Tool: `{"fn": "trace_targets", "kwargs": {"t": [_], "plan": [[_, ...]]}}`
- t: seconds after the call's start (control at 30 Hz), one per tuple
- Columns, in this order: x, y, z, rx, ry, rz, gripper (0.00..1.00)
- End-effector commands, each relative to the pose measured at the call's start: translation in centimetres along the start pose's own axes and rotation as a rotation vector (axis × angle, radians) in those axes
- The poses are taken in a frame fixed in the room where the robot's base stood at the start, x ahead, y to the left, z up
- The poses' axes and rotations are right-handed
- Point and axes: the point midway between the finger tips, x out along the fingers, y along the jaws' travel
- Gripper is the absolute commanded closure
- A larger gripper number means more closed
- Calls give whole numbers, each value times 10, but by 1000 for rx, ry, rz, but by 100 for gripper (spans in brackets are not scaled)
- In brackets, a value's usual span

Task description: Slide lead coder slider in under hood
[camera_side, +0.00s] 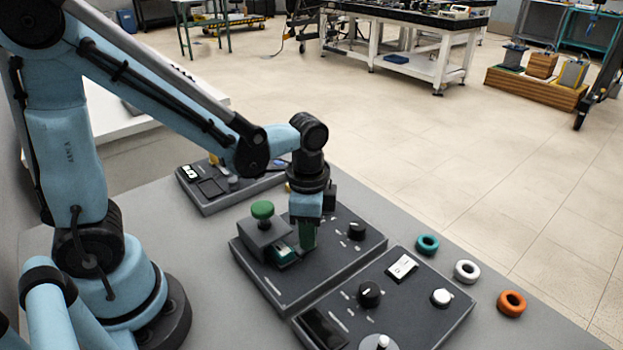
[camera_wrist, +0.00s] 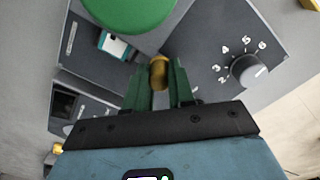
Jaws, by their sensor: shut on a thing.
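The teal slider (camera_side: 284,254) sits on the dark middle panel at the front of a dark box-shaped hood (camera_side: 258,240), partly beneath it. A green mushroom button (camera_side: 262,210) tops the hood. In the wrist view the button (camera_wrist: 128,12) hides much of the hood, and a teal-and-white part of the slider (camera_wrist: 115,45) shows below it. My gripper (camera_side: 307,250) points down just right of the slider. In the wrist view its green fingers (camera_wrist: 159,84) are shut on a brass knob (camera_wrist: 158,71). The knob's join to the slider is not clearly seen.
A black dial (camera_side: 356,231) stands on the same panel, right of my gripper. The front panel (camera_side: 420,310) carries another dial and a white knob. Teal (camera_side: 428,245), white (camera_side: 467,271) and orange (camera_side: 512,303) rings lie on the table at the right. Another panel (camera_side: 225,190) stands behind.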

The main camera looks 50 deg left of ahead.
Motion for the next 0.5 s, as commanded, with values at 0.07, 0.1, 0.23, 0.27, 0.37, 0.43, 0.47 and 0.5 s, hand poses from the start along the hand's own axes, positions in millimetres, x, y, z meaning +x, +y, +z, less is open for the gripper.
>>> {"fn": "trace_targets", "kwargs": {"t": [0.07,0.1,0.23,0.27,0.37,0.43,0.47,0.5], "plan": [[0,-2,1,0,1,-3,100],[0,-2,0,0,1,-3,100],[0,-1,0,0,1,-3,100],[0,-1,0,0,1,-3,100],[0,-1,0,0,1,-3,63],[0,-1,0,0,1,-3,52],[0,-1,0,0,1,-2,51],[0,-1,0,0,1,-2,51]]}}
